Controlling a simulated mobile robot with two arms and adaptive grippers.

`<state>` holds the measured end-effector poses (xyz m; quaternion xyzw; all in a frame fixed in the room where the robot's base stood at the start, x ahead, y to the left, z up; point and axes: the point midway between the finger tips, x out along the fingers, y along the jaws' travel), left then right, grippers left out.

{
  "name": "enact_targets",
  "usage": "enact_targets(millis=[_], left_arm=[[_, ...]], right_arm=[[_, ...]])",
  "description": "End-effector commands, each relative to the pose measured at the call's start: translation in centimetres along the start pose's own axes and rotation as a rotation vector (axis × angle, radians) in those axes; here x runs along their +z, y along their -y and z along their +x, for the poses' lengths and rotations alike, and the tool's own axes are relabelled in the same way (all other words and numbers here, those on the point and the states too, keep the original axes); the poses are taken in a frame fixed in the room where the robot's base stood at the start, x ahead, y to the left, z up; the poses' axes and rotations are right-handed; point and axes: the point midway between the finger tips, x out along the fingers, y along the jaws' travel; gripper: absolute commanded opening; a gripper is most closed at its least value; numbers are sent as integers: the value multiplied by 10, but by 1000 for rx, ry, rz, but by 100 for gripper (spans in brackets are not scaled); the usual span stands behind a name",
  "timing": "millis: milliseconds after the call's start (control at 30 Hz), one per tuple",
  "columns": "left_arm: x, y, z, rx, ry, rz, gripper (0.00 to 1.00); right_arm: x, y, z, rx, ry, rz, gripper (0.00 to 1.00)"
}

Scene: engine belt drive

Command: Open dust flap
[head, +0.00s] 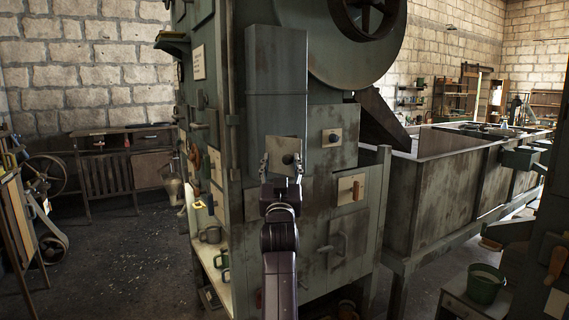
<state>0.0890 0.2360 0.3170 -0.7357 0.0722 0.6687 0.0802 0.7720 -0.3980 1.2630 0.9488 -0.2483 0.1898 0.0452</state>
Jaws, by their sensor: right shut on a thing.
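A tall grey-green machine cabinet (318,200) stands in the middle of the head view. On its front is a small pale plate (286,145) with a dark round knob (287,159). My right gripper (281,168) reaches up from the bottom and is shut on this knob, its fingers to either side. The gripper and its arm hide the panel below the plate. I cannot tell for sure which panel is the dust flap, or whether it is open. My left gripper is not in view.
A large metal trough (440,195) extends to the right. A green bucket (485,285) stands at lower right. The left floor is mostly clear.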

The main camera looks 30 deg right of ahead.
Motion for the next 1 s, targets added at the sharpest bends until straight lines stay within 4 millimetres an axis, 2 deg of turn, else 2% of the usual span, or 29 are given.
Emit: enact_targets(millis=[33,300,1000], left_arm=[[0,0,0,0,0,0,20],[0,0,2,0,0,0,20],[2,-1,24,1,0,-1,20]], right_arm=[[-5,6,0,-10,-9,2,38],[-3,7,-2,-8,-7,3,38],[9,31,-44,-3,6,1,38]])
